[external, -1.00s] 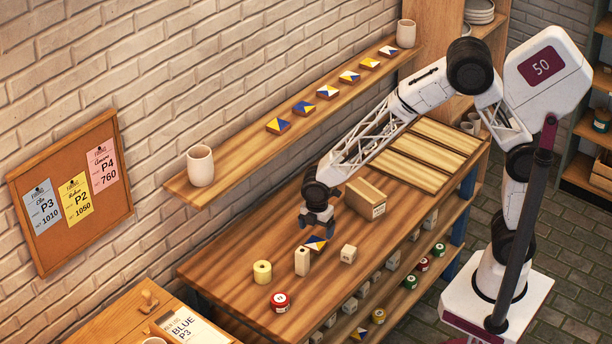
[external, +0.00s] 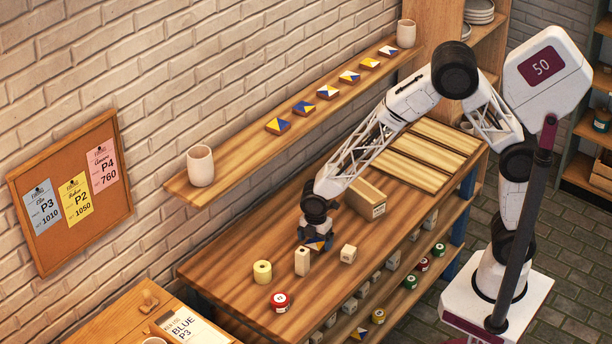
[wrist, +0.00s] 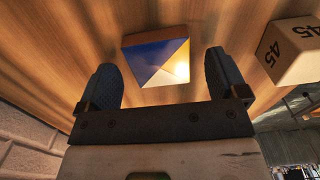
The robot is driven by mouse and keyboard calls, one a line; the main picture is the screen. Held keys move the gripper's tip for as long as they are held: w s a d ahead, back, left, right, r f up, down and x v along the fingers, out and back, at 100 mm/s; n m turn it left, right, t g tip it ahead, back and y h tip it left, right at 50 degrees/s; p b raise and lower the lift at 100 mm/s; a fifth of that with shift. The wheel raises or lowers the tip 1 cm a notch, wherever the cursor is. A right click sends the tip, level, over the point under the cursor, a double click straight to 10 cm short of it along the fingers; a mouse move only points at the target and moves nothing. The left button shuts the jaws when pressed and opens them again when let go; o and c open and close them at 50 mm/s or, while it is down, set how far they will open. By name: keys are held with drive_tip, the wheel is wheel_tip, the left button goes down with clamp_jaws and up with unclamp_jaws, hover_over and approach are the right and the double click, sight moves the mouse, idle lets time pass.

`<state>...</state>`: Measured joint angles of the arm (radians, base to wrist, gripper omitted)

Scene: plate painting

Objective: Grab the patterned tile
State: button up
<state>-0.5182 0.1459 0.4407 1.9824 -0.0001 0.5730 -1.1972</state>
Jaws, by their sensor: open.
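The patterned tile (wrist: 155,56) lies on the wooden workbench, painted in blue, white and yellow triangles with a brown edge. In the wrist view it sits between and just beyond the tips of my two dark fingers. My gripper (wrist: 165,75) is open and points down at the tile, with nothing held. In the external view my gripper (external: 318,236) is low over the bench, and the tile (external: 318,245) is mostly hidden beneath it. Whether the fingers touch the tile cannot be told.
A white block (external: 302,262), a yellow roll (external: 262,272), a white cube (external: 348,254) and a red-banded pot (external: 280,301) stand nearby. A cardboard box (external: 366,200) is behind. Similar tiles (external: 328,92) line the wall shelf (external: 240,168). The front left of the bench is clear.

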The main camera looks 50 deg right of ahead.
sight(315, 243)
drive_tip(key=shift+f, duration=0.5)
drive_tip(key=c, duration=1.1)
drive_tip(key=shift+o, duration=0.2)
drive_tip(key=shift+r, duration=0.2)
wheel_tip(315, 243, up, 10)
drive_tip(key=shift+f, duration=0.15)
idle(0.3)
